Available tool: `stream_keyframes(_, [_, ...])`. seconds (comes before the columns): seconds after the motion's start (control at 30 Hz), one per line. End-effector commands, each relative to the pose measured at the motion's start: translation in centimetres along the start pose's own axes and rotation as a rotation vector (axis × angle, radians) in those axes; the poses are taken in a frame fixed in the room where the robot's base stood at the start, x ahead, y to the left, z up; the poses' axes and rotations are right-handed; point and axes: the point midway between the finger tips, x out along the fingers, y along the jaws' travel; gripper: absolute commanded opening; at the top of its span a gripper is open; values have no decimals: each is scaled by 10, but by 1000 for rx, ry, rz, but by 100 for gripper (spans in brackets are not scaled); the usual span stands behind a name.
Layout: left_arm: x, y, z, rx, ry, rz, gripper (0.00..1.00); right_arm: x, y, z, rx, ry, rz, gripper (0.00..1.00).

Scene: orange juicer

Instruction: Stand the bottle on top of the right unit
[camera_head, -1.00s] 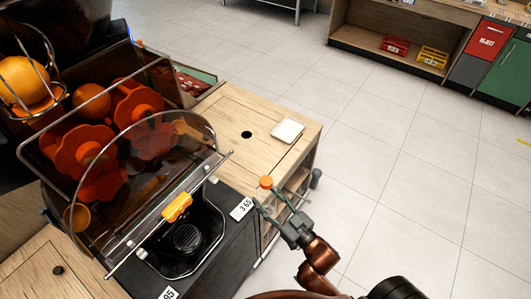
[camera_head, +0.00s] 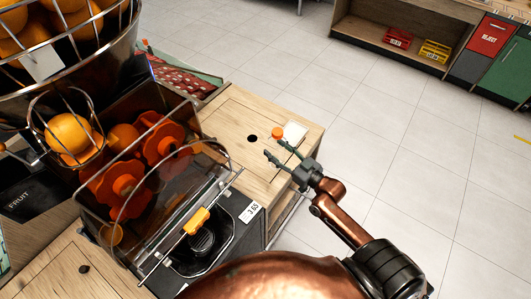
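The bottle shows mainly as its orange cap (camera_head: 277,132); its clear body is hard to make out between the fingers of my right gripper (camera_head: 273,149). The cap sits just beyond the fingertips. The fingers are apart, one on each side of the bottle, and hold it. The right unit (camera_head: 232,112) is a pale wooden cabinet with a round dark hole in its top. The bottle is seen over the right part of this top; whether its base touches the wood I cannot tell. My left gripper is not in view.
Open floor (camera_head: 400,150) lies to the right.

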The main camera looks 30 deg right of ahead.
Motion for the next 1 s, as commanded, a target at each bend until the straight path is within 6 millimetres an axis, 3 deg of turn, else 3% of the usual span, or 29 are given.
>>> stream_keyframes(0.1, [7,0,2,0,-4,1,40,29,9,14,0,3,0,24])
stream_keyframes(0.33, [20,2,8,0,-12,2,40,60,18,53,0,-1,-3,24])
stream_keyframes(0.67, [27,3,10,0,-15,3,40,77,22,73,0,0,-5,24])
stream_keyframes(0.83, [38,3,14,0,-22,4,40,77,22,100,1,-2,-5,24])
stream_keyframes(1.0, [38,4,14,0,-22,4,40,77,22,102,-1,0,-4,24])
